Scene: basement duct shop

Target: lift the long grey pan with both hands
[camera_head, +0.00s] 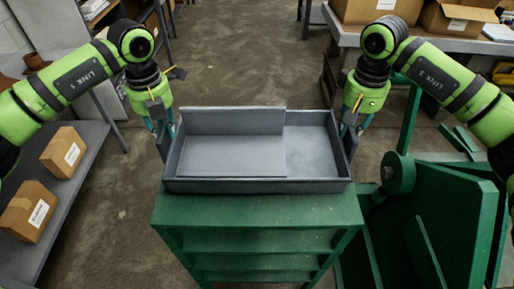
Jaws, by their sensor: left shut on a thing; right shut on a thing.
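The long grey pan (322,185) is a shallow rectangular tray over the top of a green shelf unit (258,212). A grey L-shaped sheet piece (230,158) lies in it, covering its left and middle part. My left gripper (164,140) is shut on the pan's left end wall. My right gripper (349,138) is shut on the pan's right end wall. The pan looks level. I cannot tell whether it touches the green top or is slightly above it.
A grey shelf (72,200) with cardboard boxes (63,152) stands at the left. Green machinery (450,215) stands close at the right. A grey table (350,38) with cartons is at the back right. The concrete floor (245,60) behind the pan is clear.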

